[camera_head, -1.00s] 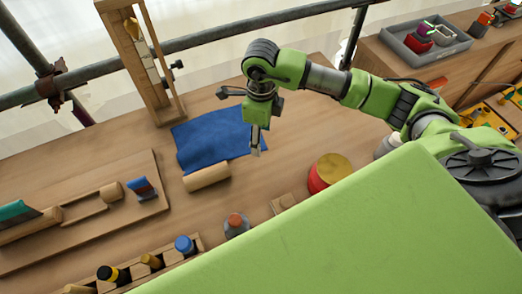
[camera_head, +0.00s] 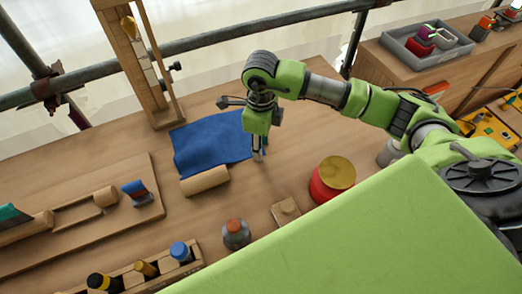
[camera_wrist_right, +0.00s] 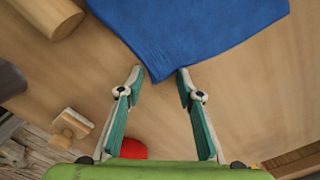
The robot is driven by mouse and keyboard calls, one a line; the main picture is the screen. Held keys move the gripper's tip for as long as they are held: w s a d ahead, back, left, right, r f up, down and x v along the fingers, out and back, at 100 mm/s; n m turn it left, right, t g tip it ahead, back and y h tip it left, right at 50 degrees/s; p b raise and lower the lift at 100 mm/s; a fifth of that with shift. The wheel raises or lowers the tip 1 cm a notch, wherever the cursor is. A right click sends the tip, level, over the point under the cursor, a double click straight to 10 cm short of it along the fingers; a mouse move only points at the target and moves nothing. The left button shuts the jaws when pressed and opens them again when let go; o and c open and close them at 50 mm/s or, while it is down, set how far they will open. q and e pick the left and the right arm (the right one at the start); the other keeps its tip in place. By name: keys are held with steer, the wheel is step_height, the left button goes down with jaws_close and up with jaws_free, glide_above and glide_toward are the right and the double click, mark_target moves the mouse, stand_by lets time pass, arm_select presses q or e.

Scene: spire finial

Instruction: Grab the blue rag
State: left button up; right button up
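The blue rag (camera_head: 210,144) lies spread on the wooden bench, with a wooden cylinder at its near edge. It also fills the top middle of the right wrist view (camera_wrist_right: 190,28), its lower corner pointing between the fingertips. My right gripper (camera_head: 258,156) points down just right of the rag in the head view. In the right wrist view the right gripper (camera_wrist_right: 158,76) is open, its fingers on either side of the rag's corner with nothing pinched. I cannot tell whether the tips touch the cloth. My left gripper is not in view.
The wooden cylinder (camera_head: 205,181) is close to the rag. A wooden upright frame (camera_head: 141,70) stands behind it. Bare bench lies right of the gripper.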

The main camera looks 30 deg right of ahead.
steer(key=shift+s+f, duration=0.1)
steer(key=shift+f, duration=0.1)
jaws_close()
steer(key=shift+r, duration=0.15)
stand_by(0.7)
step_height(320, 180, up, 12)
steer(key=p, duration=0.7)
step_height(320, 180, up, 18)
steer(key=p, duration=0.9)
